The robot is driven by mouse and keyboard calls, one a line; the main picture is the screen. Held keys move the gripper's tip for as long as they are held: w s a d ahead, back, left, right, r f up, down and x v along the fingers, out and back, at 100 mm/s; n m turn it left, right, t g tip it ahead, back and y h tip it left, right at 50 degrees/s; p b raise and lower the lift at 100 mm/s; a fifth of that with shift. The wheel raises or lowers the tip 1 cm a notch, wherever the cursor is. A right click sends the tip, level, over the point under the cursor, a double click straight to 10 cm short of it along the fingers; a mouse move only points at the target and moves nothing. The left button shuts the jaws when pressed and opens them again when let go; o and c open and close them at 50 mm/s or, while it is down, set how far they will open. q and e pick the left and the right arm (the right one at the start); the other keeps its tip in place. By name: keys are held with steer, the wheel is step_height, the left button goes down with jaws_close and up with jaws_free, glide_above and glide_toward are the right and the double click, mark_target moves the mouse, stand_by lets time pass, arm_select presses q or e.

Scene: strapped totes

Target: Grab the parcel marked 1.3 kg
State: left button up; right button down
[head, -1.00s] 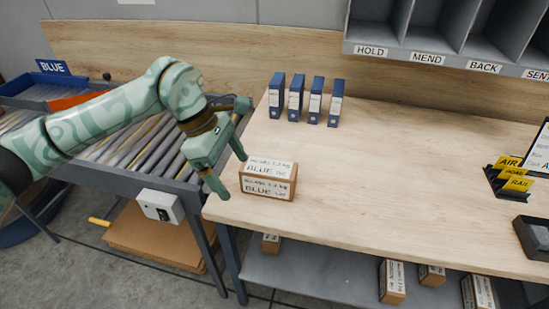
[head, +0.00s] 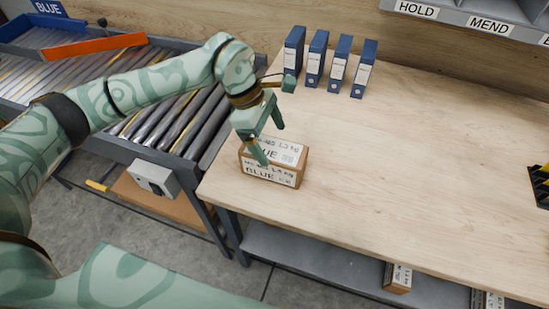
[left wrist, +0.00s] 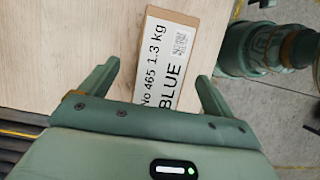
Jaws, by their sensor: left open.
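The parcel (head: 285,163) is a small brown box with white labels, sitting on the wooden table near its front left corner. In the left wrist view the parcel (left wrist: 172,55) shows the label "No 465 1.3 kg BLUE" and a square code. My left gripper (head: 271,145) is open above the parcel, fingers pointing down, and one finger covers part of its labels in the head view. In the left wrist view the two fingers (left wrist: 158,72) stand either side of the parcel, with gaps; I cannot tell how far above it they are. My right gripper is not in view.
Several blue binders (head: 328,64) stand at the back of the table (head: 420,165). A roller conveyor (head: 165,110) with a grey control box (head: 153,178) adjoins on the left. More parcels (head: 398,277) lie on the shelf below.

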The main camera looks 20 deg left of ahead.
mark_target(277, 157)
arm_select(q)
steer(key=shift+a+b+x, duration=0.2)
steer(key=shift+x, duration=1.4)
steer(key=shift+a+b+x, duration=0.15)
steer(key=shift+b+x, duration=0.05)
steer(key=shift+x, duration=1.45)
steer(key=shift+s+f, duration=0.1)
steer(key=shift+f, duration=0.3)
steer(key=c, duration=1.8)
steer(key=shift+r, duration=0.1)
jaws_close()
